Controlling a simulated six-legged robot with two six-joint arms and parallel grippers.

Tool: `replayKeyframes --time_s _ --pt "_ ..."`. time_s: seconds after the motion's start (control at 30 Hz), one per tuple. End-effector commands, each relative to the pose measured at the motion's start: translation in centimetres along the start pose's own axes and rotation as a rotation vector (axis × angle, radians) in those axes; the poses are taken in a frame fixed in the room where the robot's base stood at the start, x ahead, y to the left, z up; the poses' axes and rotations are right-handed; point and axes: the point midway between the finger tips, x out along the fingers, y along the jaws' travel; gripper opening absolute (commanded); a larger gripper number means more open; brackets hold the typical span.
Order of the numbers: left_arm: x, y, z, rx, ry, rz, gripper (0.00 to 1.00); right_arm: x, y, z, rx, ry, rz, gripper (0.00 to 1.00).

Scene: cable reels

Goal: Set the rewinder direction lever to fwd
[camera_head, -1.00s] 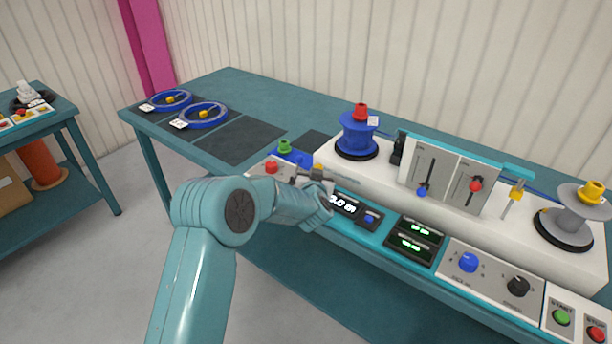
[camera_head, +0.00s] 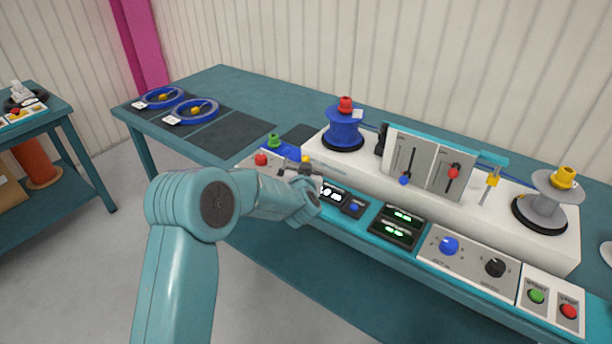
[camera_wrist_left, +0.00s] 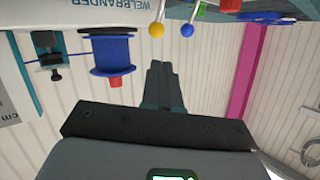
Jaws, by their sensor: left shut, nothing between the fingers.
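A white and teal rewinder stands on the table. Its upright panel has a blue-knobbed lever (camera_head: 404,180), low in its slot, and a red-knobbed lever (camera_head: 453,173) to the right; their labels are unreadable. My left gripper (camera_head: 305,168) is over the front left part of the rewinder, left of that panel and apart from both levers. In the left wrist view the fingers (camera_wrist_left: 158,75) are shut and empty. That view is upside down and shows a yellow ball (camera_wrist_left: 156,30) and a blue ball (camera_wrist_left: 187,30) on thin stems near the fingertips. My right gripper is not in view.
A blue reel (camera_head: 343,128) and a grey reel (camera_head: 545,207) stand on the rewinder. Displays (camera_head: 396,226), rotary knobs (camera_head: 449,246) and start and stop buttons (camera_head: 538,296) line its front. Blue rings (camera_head: 191,112) lie on the table's left end.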

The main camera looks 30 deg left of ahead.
Motion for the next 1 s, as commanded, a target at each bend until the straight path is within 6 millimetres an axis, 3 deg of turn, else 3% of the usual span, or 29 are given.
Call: replayKeyframes --time_s 0.3,0.43,1.0 --pt "-5.3 -0.1 -1.5 -0.001 0.0 0.0 0.0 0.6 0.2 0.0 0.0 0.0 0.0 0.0" --pt "-6.8 0.0 -2.0 0.0 0.0 -0.001 0.0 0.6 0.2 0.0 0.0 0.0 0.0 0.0" --pt "-7.8 0.1 -2.1 0.0 -0.001 -0.001 0.0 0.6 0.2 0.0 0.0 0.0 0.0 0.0"
